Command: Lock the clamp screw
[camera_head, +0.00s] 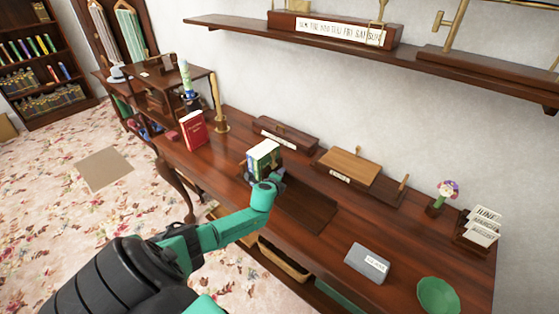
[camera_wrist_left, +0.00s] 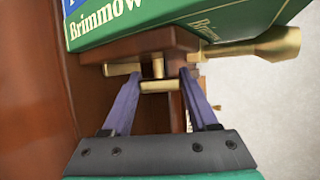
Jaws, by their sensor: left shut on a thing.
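In the head view a small stack of books (camera_head: 263,155) with a green cover stands on the desk at the clamp. My left gripper (camera_head: 268,183) is at its near side. In the left wrist view the green book (camera_wrist_left: 170,22) is above a reddish wooden clamp block (camera_wrist_left: 185,42). A brass screw handle (camera_wrist_left: 160,86) with a crossbar sticks out of the block between the fingertips of my left gripper (camera_wrist_left: 162,76), which is shut on it. A larger brass knob (camera_wrist_left: 270,45) sticks out to the right. The contact of the fingers is partly hidden. My right gripper is not in view.
A red book (camera_head: 194,130) and a brass candlestick-like post (camera_head: 219,112) stand to the left. A wooden box (camera_head: 347,165), grey box (camera_head: 367,263), green bowl (camera_head: 438,294) and flower pot (camera_head: 437,207) are to the right. A wall shelf (camera_head: 300,36) runs above.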

